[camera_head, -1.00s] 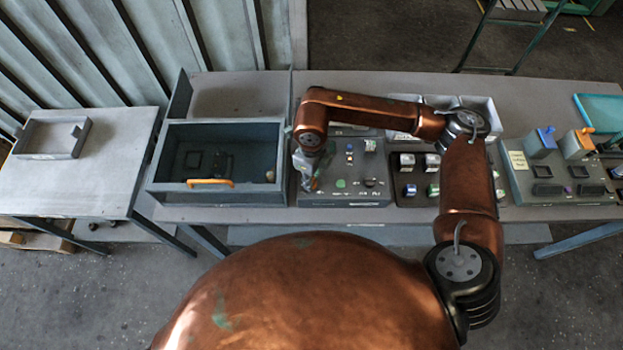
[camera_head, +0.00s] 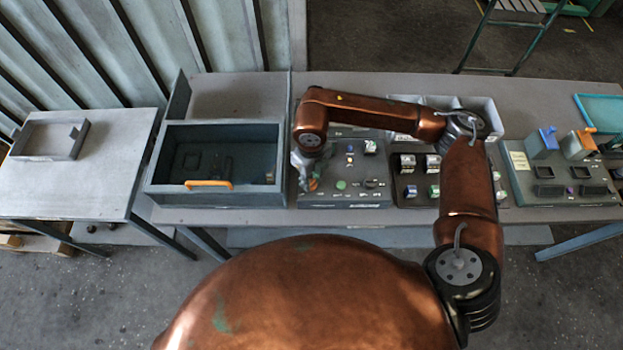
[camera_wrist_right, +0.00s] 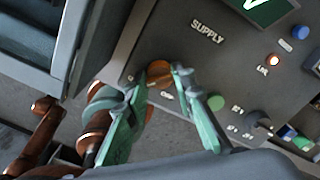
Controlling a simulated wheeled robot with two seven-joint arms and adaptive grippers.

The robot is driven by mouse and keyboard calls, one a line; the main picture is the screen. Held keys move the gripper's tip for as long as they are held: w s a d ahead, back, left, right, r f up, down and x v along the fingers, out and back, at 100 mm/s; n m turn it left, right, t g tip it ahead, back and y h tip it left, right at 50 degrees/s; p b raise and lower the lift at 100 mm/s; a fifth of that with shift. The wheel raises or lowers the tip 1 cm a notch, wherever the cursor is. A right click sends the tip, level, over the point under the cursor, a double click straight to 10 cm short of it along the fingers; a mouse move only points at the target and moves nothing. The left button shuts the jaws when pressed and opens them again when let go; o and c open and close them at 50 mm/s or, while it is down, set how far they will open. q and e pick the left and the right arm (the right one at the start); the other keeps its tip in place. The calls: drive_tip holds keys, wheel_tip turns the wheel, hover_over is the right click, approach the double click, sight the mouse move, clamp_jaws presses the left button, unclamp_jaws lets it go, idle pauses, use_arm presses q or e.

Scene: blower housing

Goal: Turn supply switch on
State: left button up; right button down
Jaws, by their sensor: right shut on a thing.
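The supply switch is an orange-brown knob (camera_wrist_right: 158,70) on the grey control panel (camera_head: 345,150), near the printed word SUPPLY in the right wrist view. My right gripper (camera_wrist_right: 160,82) has its two green fingers closed on opposite sides of this knob. The fingers partly cover it, so its exact angle is hard to tell. In the head view the right gripper (camera_head: 306,182) is at the front left of the panel, and the orange knob (camera_head: 313,184) shows beside it. My left gripper is not in view.
An open grey box (camera_head: 160,160) with an orange handle stands close on the left. Another switch panel (camera_head: 418,165) is on the right.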

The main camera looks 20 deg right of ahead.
sight(311, 182)
drive_tip(key=c, duration=1.6)
unclamp_jaws()
wheel_tip(311, 182, up, 12)
drive_tip(key=shift+r, duration=0.1)
